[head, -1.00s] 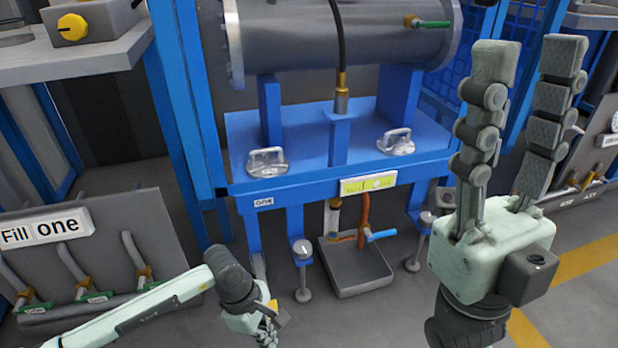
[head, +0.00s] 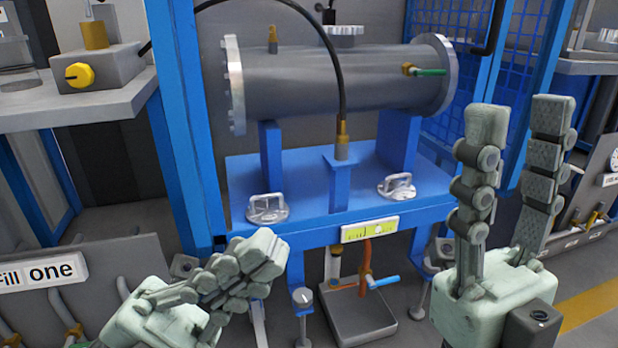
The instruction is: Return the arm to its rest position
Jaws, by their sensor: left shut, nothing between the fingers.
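My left gripper (head: 262,262) is in the lower left of the head view, its fingers together with nothing between them. It is in front of the blue stand's left side and overlaps part of the stand's leg. My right gripper (head: 518,118) is at the right, pointing up, its two fingers wide apart and empty. The flanged shell (head: 330,85), a grey horizontal cylinder with end flanges, rests on the blue stand (head: 305,180) behind both grippers.
A black hose (head: 335,60) arches to a brass fitting (head: 341,138) on the stand. Two metal clamps (head: 267,208) (head: 396,186) sit on the stand's top. A grey tray (head: 350,315) stands below. A "Fill one" panel (head: 110,260) is at the left. A yellow-knobbed box (head: 95,72) sits on a shelf.

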